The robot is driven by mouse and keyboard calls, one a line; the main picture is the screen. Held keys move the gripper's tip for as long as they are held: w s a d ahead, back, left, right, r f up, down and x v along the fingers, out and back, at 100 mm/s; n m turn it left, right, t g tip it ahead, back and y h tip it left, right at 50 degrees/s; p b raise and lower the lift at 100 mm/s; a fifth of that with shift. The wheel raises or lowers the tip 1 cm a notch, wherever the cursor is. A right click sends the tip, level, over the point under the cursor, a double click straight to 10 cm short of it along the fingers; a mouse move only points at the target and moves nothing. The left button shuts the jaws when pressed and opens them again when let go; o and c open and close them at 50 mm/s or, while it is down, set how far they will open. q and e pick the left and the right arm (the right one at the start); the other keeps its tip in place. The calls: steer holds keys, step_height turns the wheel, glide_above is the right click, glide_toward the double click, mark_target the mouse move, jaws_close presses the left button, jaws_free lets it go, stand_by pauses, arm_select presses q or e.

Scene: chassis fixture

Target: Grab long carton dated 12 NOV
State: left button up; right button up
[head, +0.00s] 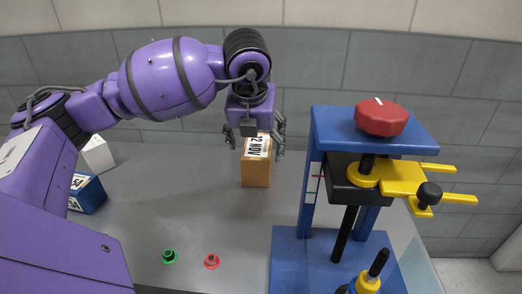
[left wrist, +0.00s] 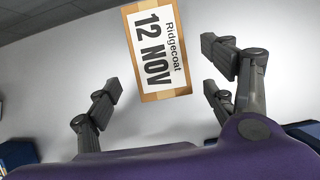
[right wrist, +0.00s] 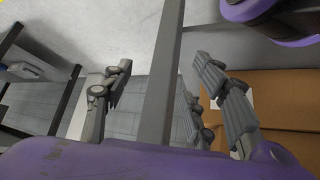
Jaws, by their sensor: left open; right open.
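The long carton (head: 256,174) is a brown box with a white label, standing upright on the grey table. In the left wrist view the carton (left wrist: 157,50) shows its label reading "Ridgecoat 12 NOV". My left gripper (head: 262,150) is open and points down above the carton, partly covering its top in the head view. In the left wrist view the fingers (left wrist: 168,97) are spread, with the carton beyond their tips and nothing between them. My right gripper (right wrist: 155,85) shows only in its own wrist view. It is open, with a grey bar crossing the view between its fingers.
A blue fixture (head: 325,125) with a red knob (head: 381,117) and yellow clamp (head: 400,180) stands right of the carton. A blue labelled box (head: 88,196) and a white box (head: 97,153) are at left. Green (head: 169,257) and red (head: 212,261) rings lie near the front edge.

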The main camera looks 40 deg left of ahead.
arm_select(q)
steer(key=shift+w+a+f, duration=0.15)
steer(key=shift+x, duration=1)
steer(key=shift+w+x, duration=0.15)
steer(key=shift+x, duration=1.15)
steer(key=shift+w+x, duration=0.15)
steer(key=shift+x, duration=1.2)
arm_select(e)
steer(key=shift+s+d+f, duration=0.15)
steer(key=shift+s, duration=0.25)
steer(key=shift+s+f, duration=0.15)
steer(key=shift+f, duration=0.15)
arm_select(q)
steer(key=c, duration=1.6)
steer(key=shift+c, duration=0.7)
arm_select(e)
steer(key=shift+r, duration=0.1)
